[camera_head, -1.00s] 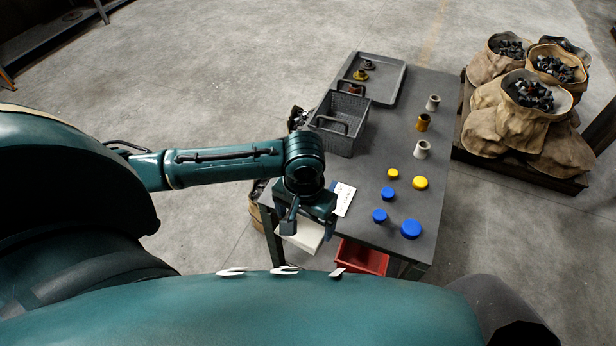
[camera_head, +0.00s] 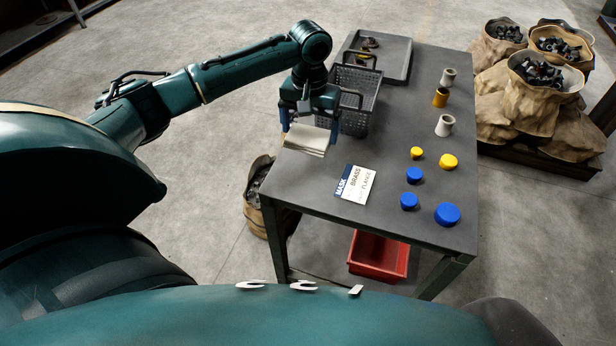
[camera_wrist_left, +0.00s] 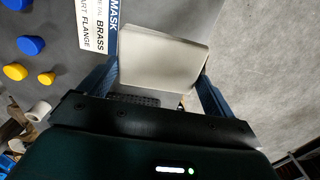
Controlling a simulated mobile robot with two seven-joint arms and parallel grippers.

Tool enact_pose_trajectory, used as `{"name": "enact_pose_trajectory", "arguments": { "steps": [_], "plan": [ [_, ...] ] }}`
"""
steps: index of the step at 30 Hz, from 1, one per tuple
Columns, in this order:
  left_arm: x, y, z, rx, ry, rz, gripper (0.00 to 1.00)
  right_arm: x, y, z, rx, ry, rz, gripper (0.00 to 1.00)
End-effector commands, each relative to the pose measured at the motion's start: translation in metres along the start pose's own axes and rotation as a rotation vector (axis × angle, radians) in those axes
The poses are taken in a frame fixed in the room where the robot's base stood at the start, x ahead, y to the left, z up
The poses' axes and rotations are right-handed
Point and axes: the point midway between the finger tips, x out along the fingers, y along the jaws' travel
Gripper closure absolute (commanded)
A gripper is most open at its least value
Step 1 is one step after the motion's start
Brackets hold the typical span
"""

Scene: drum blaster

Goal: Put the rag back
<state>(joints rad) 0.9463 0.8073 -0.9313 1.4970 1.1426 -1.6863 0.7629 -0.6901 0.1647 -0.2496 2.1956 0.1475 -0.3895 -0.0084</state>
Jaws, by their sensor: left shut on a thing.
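The rag (camera_head: 306,140) is a folded, off-white cloth. My left gripper (camera_head: 310,124) is shut on it, one blue finger at each side, by the left edge of the table just in front of the grey basket. In the left wrist view the rag (camera_wrist_left: 162,58) spans the gap between the fingers (camera_wrist_left: 158,78). I cannot tell whether the rag touches the tabletop or hangs just above it. My right gripper is out of view.
The table (camera_head: 300,188) carries a grey mesh basket (camera_head: 358,108), a grey tray (camera_head: 395,58), a label card (camera_head: 354,185), blue and yellow caps (camera_head: 447,214) and several cups (camera_head: 445,125). A red bin (camera_head: 377,256) sits below. Sacks (camera_head: 543,75) stand at right.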

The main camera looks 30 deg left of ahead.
Motion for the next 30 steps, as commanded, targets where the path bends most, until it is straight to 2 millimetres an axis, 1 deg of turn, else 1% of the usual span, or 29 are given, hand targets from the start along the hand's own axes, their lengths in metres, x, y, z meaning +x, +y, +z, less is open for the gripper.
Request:
{"name": "enact_pose_trajectory", "arguments": {
  "steps": [1,4,6,11,15,18,21,30],
  "plan": [
    [0.01,-0.001,-0.001,-0.002,-0.003,-0.001,0.28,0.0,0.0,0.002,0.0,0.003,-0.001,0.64],
    [0.027,-0.001,0.0,-0.001,-0.004,-0.003,0.28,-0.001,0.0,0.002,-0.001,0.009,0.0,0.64],
    [0.036,-0.001,-0.001,-0.001,-0.003,-0.001,0.28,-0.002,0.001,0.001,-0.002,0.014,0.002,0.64],
    [0.051,-0.001,0.0,0.0,-0.002,-0.002,0.28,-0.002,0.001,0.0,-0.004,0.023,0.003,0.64],
    [0.076,-0.001,0.0,-0.001,-0.004,-0.003,0.28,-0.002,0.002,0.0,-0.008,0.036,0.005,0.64],
    [0.089,-0.001,0.0,-0.001,-0.002,-0.002,0.28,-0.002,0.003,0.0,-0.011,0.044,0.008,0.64],
    [0.094,-0.001,0.0,0.0,-0.001,-0.002,0.28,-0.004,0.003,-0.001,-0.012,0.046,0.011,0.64],
    [0.095,-0.001,0.0,0.0,-0.001,-0.002,0.28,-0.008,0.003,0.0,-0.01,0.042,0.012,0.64]
  ]
}}
